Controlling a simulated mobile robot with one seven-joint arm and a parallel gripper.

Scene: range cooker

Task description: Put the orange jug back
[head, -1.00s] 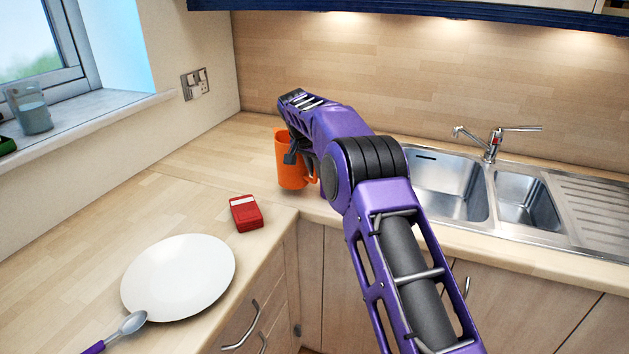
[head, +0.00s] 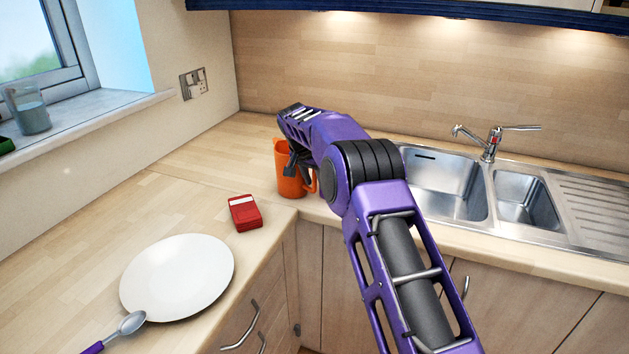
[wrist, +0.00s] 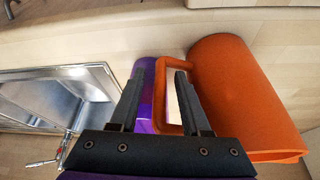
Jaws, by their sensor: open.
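The orange jug (head: 290,186) stands upright on the counter near its inner corner, partly hidden behind my gripper. In the wrist view the jug (wrist: 245,95) is on the right, with its handle (wrist: 163,118) toward my gripper. My gripper (wrist: 160,80) is open, with one finger on each side of the handle. In the head view my gripper (head: 293,165) is in front of the jug, and my purple arm hides part of the counter behind it.
A red box (head: 245,212) lies on the counter left of the jug. A white plate (head: 178,275) and a purple-handled spoon (head: 130,323) are nearer. A steel sink (head: 445,185) with a tap (head: 491,145) is right.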

